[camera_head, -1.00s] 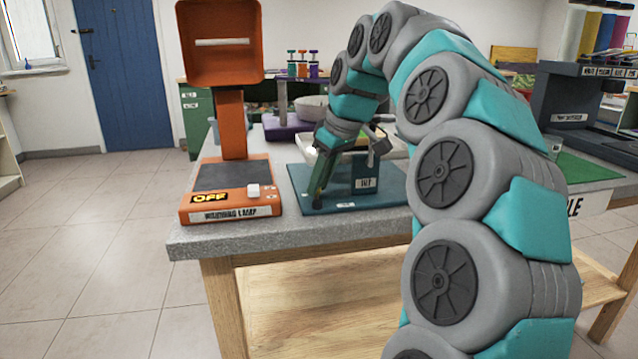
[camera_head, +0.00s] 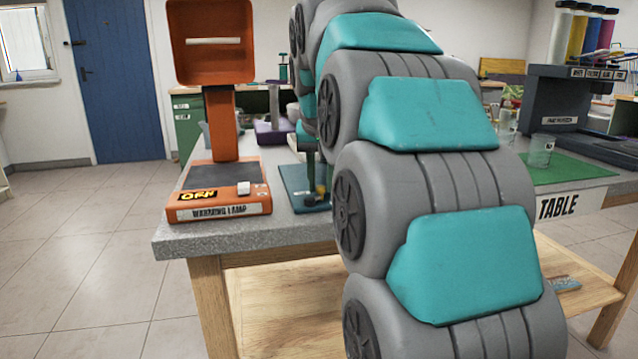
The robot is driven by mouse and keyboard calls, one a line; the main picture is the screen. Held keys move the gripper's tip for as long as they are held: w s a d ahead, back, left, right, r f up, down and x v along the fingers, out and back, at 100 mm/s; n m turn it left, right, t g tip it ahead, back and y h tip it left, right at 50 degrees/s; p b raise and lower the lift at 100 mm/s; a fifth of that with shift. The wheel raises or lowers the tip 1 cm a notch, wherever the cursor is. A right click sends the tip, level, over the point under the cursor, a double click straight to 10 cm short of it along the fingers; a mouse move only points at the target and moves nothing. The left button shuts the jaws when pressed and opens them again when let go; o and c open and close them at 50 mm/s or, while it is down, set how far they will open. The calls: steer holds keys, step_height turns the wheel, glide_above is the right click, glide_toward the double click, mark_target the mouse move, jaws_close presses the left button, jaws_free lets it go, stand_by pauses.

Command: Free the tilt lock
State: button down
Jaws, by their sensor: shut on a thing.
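The teal base plate (camera_head: 297,186) of a device lies on the grey table behind my arm; only its left part shows. A dark green upright (camera_head: 311,168), probably part of my gripper, stands over it. A small dark and yellow piece (camera_head: 321,190) shows at its lower end. My arm hides most of the gripper and the rest of the device. I cannot make out a tilt lock or what the jaws hold.
An orange warming lamp (camera_head: 212,207) stands left of the plate, close to my arm. A clear glass (camera_head: 541,150) stands on a green mat (camera_head: 560,166) at right. The grey table's (camera_head: 185,238) front left corner is bare.

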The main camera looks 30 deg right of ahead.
steer(key=shift+s+r+m+g+h, duration=0.15)
steer(key=shift+m+h, duration=0.1)
steer(key=shift+m, duration=0.55)
steer(key=shift+s+f+m+g+h, duration=0.15)
steer(key=shift+m+h, duration=0.1)
steer(key=shift+m, duration=0.55)
steer(key=shift+r, duration=0.1)
steer(key=c, duration=1)
jaws_free()
steer(key=shift+s+a, duration=0.1)
steer(key=v, duration=0.7)
steer(key=shift+a+r+p, duration=0.1)
steer(key=shift+r+p, duration=0.2)
steer(key=shift+p, duration=0.05)
